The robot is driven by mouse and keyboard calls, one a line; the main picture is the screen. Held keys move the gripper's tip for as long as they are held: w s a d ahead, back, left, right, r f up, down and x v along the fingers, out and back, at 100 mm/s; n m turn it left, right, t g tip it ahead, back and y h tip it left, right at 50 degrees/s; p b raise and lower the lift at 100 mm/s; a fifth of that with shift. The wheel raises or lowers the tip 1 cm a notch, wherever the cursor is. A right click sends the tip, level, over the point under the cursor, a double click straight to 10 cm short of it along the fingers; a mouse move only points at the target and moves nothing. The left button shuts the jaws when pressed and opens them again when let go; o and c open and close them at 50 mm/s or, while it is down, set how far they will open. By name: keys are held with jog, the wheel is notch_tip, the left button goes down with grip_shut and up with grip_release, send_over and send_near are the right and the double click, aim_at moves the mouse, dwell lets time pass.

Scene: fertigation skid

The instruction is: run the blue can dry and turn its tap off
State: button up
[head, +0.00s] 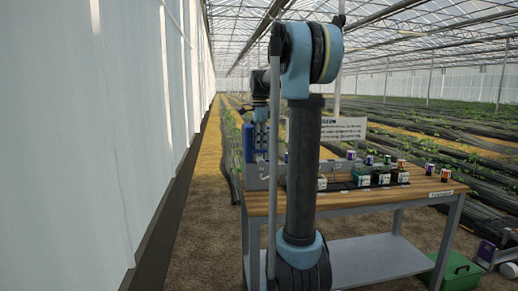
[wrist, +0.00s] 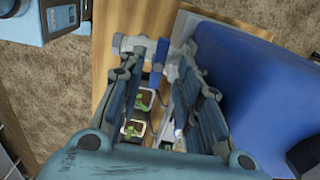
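The blue can (wrist: 255,85) fills the right side of the wrist view, close beside my gripper. In the head view, a blue shape that looks like the can (head: 248,142) stands at the table's left end, partly behind my arm. My gripper (wrist: 158,75) has its two fingers apart, with a visible gap between them. Grey-white fittings and a small blue part (wrist: 158,52) show near the fingertips. I cannot tell whether that part is the tap or whether a finger touches it. Any flow and the can's level are not visible.
The wooden table (head: 345,200) carries small dark and green boxes (head: 381,177) and coloured bottles (head: 430,169). A printed sign (head: 345,128) stands behind them. A green crate (head: 458,270) is on the floor at right. A white wall (head: 100,130) runs along the left.

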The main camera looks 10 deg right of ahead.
notch_tip(320, 180, up, 10)
jog(key=shift+f, duration=0.15)
jog(key=shift+w, duration=0.1)
dwell(0.3)
jog(key=s+f+n+t, duration=0.2)
jog(key=s+f+n, duration=1.6)
jog(key=s+f, duration=1.8)
jog(key=shift+s, duration=0.3)
